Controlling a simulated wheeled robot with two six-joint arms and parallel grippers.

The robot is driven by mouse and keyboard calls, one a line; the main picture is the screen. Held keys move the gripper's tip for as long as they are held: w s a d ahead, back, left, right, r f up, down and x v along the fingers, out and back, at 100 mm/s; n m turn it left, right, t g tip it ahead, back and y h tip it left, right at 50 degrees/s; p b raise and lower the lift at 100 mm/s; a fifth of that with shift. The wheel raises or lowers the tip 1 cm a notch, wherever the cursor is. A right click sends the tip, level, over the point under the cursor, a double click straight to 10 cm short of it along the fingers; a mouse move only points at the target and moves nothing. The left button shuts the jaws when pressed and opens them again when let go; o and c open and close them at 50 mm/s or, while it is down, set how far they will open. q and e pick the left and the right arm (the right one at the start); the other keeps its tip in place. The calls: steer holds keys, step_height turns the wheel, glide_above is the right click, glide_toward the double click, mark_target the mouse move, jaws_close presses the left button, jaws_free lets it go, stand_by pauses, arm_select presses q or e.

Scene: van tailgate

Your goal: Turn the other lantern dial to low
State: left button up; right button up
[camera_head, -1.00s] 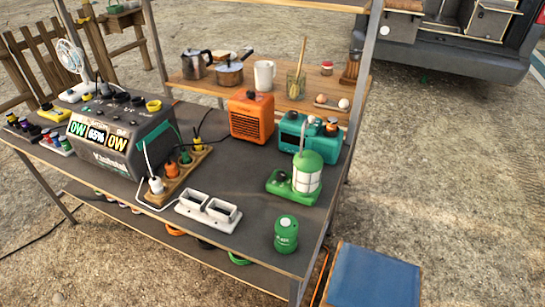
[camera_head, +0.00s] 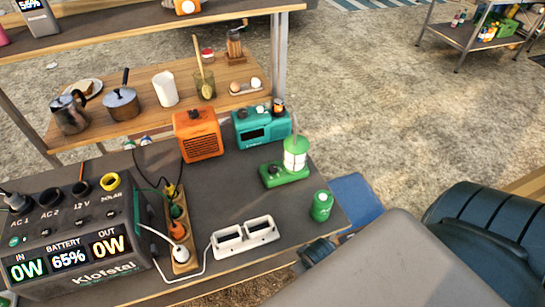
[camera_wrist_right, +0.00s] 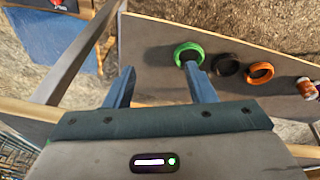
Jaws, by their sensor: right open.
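A green lantern (camera_head: 294,158) with a white shade stands upright on its green base (camera_head: 284,175) near the right end of the grey table. A small knob shows on the base, but its setting is too small to read. I see no second lantern. My grey right arm comes in at the lower right of the head view, its dark end close to the table's front right edge, apart from the lantern. In the right wrist view, my right gripper (camera_wrist_right: 159,88) is open and empty, its blue fingers spread. My left gripper is out of view.
A power station (camera_head: 75,235) stands at left. The wrist view shows coiled green (camera_wrist_right: 189,53), black and orange rings on a surface.

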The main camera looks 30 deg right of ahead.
step_height(320, 180, up, 10)
steer(key=a+p, duration=0.1)
steer(key=p, duration=0.2)
steer(key=w+r+m, duration=0.1)
steer(key=w, duration=0.2)
steer(key=w+d+r+m, duration=0.1)
steer(key=w, duration=0.2)
steer(key=w+r+m+h+p, duration=0.1)
steer(key=w+m, duration=0.1)
steer(key=w, duration=0.1)
steer(key=shift+w+d+r, duration=0.25)
steer(key=shift+d+r, duration=0.05)
steer(key=shift+d, duration=0.1)
steer(key=w+d+r+m+h+p, duration=0.1)
steer(key=w+d+r+m+p, duration=0.1)
steer(key=w+r+m, duration=0.5)
steer(key=m, duration=0.1)
glide_toward(272, 167)
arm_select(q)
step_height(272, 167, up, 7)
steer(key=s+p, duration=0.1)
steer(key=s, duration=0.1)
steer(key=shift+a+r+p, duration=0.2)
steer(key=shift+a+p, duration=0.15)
arm_select(e)
steer(key=shift+h, duration=0.3)
steer(key=x, duration=0.8)
steer(key=shift+w+a+f, duration=0.1)
steer(key=shift+f, duration=0.3)
